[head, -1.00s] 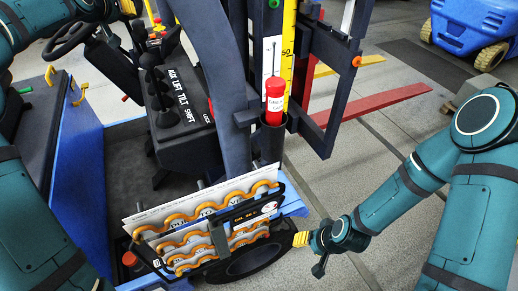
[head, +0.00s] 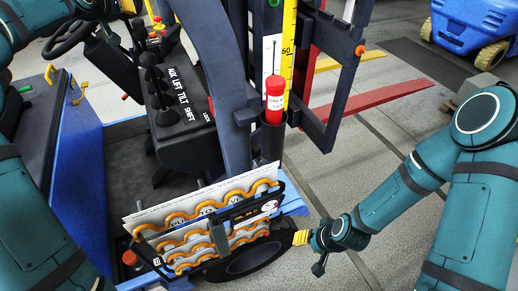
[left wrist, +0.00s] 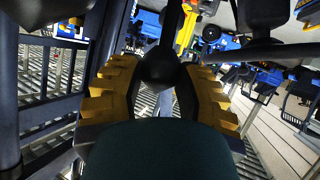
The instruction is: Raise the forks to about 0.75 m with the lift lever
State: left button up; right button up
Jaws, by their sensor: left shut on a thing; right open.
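The forks show in the head view right of the mast: a red fork (head: 385,98) and a yellow fork (head: 350,61), both above the floor. A dark carriage frame (head: 345,85) stands before them. A yellow height scale (head: 288,60) reads 50 near the top; no pointer is readable. The black-knobbed levers (head: 152,60) stand on a console labelled AUX, LIFT, TILT, SHIFT. My left gripper (left wrist: 163,72) is shut on a round black knob (left wrist: 165,66); which lever it belongs to cannot be told. My right gripper (head: 301,238) is open and empty beside the rack.
A red canister (head: 274,95) sits on a post by the mast. The steering wheel (head: 70,42) is at upper left. A blue vehicle (head: 478,25) stands at far right. Floor between is open.

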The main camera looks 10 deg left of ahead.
dwell(0.4)
pick_arm(q)
jog(key=shift+w+d+r+p, duration=0.1)
jog(key=shift+w+d+p, duration=0.4)
jog(key=shift+d, duration=0.45)
jog(key=shift+w+d, duration=0.3)
jog(key=shift+d, duration=0.05)
jog(key=o, duration=1)
jog(key=shift+w, duration=0.1)
jog(key=shift+o, duration=0.2)
